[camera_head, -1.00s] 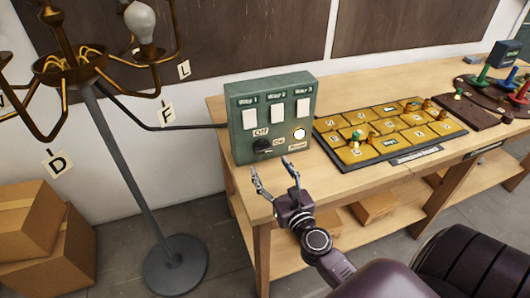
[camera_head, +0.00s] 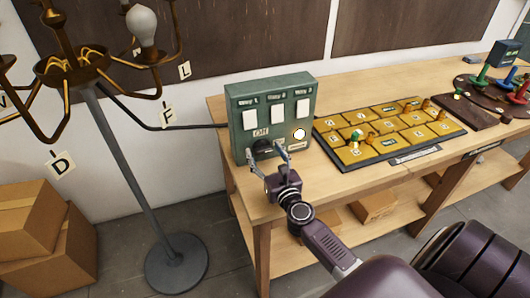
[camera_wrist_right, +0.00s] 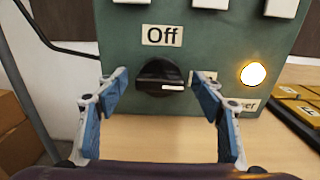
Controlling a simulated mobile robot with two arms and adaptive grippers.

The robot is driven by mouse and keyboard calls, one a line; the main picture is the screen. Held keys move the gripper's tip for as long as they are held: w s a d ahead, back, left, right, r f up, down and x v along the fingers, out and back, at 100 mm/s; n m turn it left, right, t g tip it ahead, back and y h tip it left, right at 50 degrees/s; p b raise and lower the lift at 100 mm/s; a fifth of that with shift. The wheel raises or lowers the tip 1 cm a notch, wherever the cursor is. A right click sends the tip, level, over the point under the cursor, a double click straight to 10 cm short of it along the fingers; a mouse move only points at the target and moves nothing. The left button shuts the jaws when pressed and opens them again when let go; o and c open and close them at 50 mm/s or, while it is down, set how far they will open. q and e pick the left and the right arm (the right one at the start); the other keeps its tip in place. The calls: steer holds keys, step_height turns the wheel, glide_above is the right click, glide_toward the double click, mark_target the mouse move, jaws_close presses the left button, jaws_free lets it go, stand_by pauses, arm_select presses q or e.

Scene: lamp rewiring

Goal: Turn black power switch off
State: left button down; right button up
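The black power switch (camera_wrist_right: 160,77) is a round knob low on the front of the green control box (camera_head: 240,140). In the right wrist view, its white mark points right, away from the "Off" label (camera_wrist_right: 162,35) above it. The round power light (camera_wrist_right: 253,74) glows and also shows in the head view (camera_head: 299,134). My right gripper (camera_head: 265,151) is open in front of the box. Its blue-padded fingers (camera_wrist_right: 164,82) stand on either side of the knob, with gaps visible between them and it. The right finger partly covers a second label. My left gripper is not in view.
The box stands at the left end of the wooden table (camera_head: 345,188). A yellow tile board (camera_head: 362,151) with small pieces lies right of it. A lamp on a grey stand (camera_head: 135,185) is at left, and a black cable (camera_head: 190,127) runs to the box.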

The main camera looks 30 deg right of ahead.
steer(key=c, duration=1.1)
steer(key=shift+o, duration=0.2)
steer(key=shift+n, duration=0.3)
steer(key=n+p, duration=0.1)
steer(key=n, duration=0.2)
steer(key=shift+a, duration=0.1)
steer(key=n+p, duration=0.1)
steer(key=n, duration=0.4)
steer(key=shift+n+p, duration=0.3)
steer(key=shift+n, duration=0.1)
steer(key=n+p, duration=0.1)
steer(key=n, duration=0.3)
steer(key=shift+a+f+n, duration=0.1)
steer(key=shift+n, duration=0.2)
steer(key=shift+f+n+p, duration=0.15)
steer(key=shift+n+p, duration=0.3)
steer(key=shift+n, duration=1.55)
